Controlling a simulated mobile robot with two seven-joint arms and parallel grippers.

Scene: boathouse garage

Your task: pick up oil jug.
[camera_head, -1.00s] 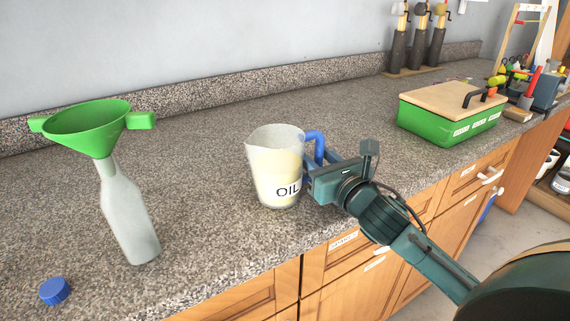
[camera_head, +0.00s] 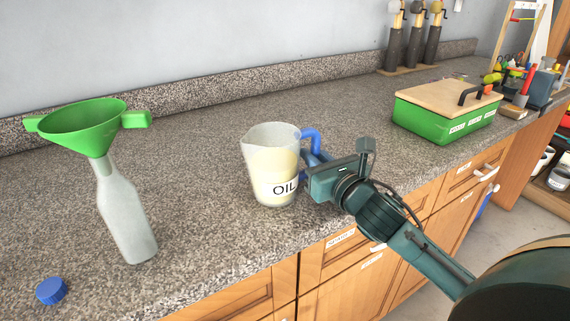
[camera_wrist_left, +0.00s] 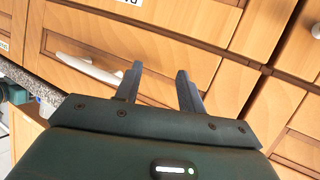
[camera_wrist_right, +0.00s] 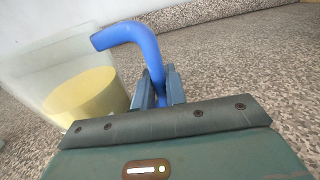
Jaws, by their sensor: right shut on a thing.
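The oil jug (camera_head: 272,170) is a clear pitcher with pale yellow oil, an OIL label and a blue handle. It stands upright on the granite counter in the head view; whether its base touches the counter is hard to tell. My right gripper (camera_head: 314,168) is at the handle, on the jug's right side. In the right wrist view its fingers (camera_wrist_right: 161,88) are closed on the lower part of the blue handle (camera_wrist_right: 140,45). My left gripper (camera_wrist_left: 158,90) is open and empty in front of the wooden drawers in the left wrist view.
A bottle (camera_head: 126,215) with a green funnel (camera_head: 82,130) in its neck stands to the left. A blue cap (camera_head: 51,291) lies nearby. A green box (camera_head: 440,122) with a wooden lid stands at the right. The counter (camera_head: 205,190) between bottle and jug is clear.

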